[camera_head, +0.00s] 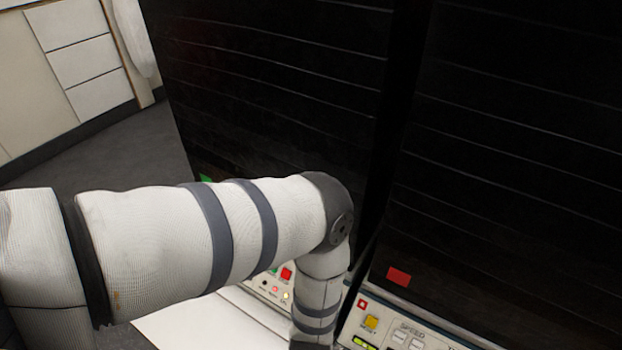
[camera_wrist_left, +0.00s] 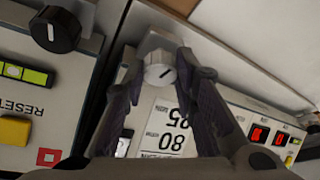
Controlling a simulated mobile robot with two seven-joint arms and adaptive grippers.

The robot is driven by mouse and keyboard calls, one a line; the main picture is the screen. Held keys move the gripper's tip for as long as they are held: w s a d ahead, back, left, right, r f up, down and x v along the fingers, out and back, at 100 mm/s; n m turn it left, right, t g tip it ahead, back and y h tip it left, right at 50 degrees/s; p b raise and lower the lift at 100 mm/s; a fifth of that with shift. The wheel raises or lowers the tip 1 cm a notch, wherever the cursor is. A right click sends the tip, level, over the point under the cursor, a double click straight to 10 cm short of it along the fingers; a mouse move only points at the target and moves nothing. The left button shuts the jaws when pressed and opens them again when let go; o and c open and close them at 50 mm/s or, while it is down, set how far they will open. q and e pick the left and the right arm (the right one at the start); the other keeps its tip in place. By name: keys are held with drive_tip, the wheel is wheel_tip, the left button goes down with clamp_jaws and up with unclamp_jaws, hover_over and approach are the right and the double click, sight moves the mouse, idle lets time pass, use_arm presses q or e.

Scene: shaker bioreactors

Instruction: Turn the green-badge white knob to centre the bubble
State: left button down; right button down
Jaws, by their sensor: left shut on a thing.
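In the left wrist view, a white knob (camera_wrist_left: 160,70) with a dark pointer line sits on a light panel. My left gripper (camera_wrist_left: 160,64) is shut on it, one finger on each side. A small glassy piece (camera_wrist_left: 123,144) shows beside the left finger, partly covered; I cannot tell whether it is the bubble level. In the head view, a green badge (camera_head: 206,178) shows on the dark front of the left unit, just above my left arm. The gripper and knob are hidden there. My right gripper is in neither view.
The neighbouring panel has a black knob (camera_wrist_left: 55,30), a yellow-green level vial (camera_wrist_left: 24,75) and a yellow button (camera_wrist_left: 14,130). Its unit carries a red badge (camera_head: 398,276). Open floor (camera_head: 105,145) lies at the back left.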

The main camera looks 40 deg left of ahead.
use_arm(q)
drive_tip(key=m+h+p, duration=0.1)
drive_tip(key=m, duration=0.1)
drive_tip(key=m+h+p, duration=0.1)
drive_tip(key=m, duration=0.2)
drive_tip(key=shift+s+a+r+t, duration=0.1)
drive_tip(key=shift+s+a+t, duration=0.1)
drive_tip(key=shift+t, duration=0.2)
drive_tip(key=m, duration=0.2)
drive_tip(key=m+h, duration=0.1)
drive_tip(key=m, duration=0.1)
drive_tip(key=shift+a+m+h, duration=0.15)
drive_tip(key=shift+m+h, duration=0.15)
drive_tip(key=shift+m, duration=0.1)
drive_tip(key=m+h, duration=0.1)
drive_tip(key=m, duration=0.3)
drive_tip(key=shift+a+f+m+h, duration=0.2)
drive_tip(key=shift+m+h, duration=0.1)
drive_tip(key=shift+h, duration=0.1)
drive_tip(key=shift+w+a+m+g+h+b, duration=0.1)
drive_tip(key=shift+m+g+h+b, duration=0.35)
drive_tip(key=shift+m, duration=0.7)
drive_tip(key=shift+w+m+g+h+b, duration=0.2)
drive_tip(key=shift+m+b, duration=0.3)
drive_tip(key=shift+m, duration=0.65)
drive_tip(key=shift+s, duration=0.15)
drive_tip(key=shift+r, duration=0.1)
drive_tip(key=c, duration=1.6)
unclamp_jaws()
